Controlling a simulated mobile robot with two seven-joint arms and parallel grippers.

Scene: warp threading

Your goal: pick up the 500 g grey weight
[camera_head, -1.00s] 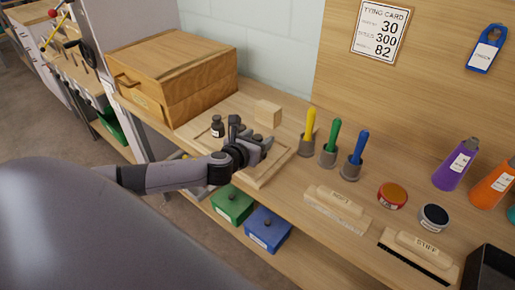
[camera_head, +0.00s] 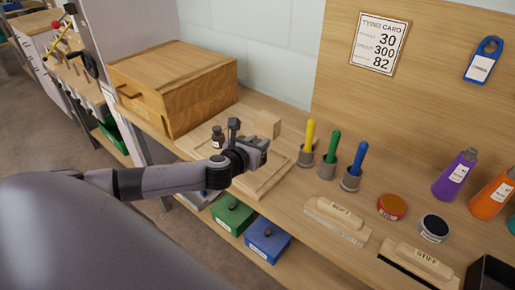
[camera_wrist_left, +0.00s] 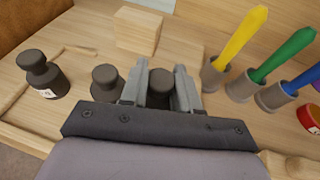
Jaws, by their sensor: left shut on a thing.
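My left gripper (camera_head: 262,148) reaches over the wooden weight tray from the left. In the left wrist view its two fingers (camera_wrist_left: 160,88) are shut on a dark grey weight (camera_wrist_left: 160,82), whose rounded top shows between them. No marking on this weight can be read, and its lower part is hidden by the gripper. A second dark weight (camera_wrist_left: 106,78) stands just left of the fingers. A third, with a small white label (camera_wrist_left: 42,78), stands further left; it also shows in the head view (camera_head: 218,138). My right gripper is not in view.
A wooden block (camera_head: 267,124) stands behind the gripper. Yellow, green and blue-handled tools (camera_head: 329,150) stand in grey cups to the right. A wooden chest (camera_head: 175,85) is at the left. Brushes (camera_head: 338,219) and tins (camera_head: 392,206) lie further right.

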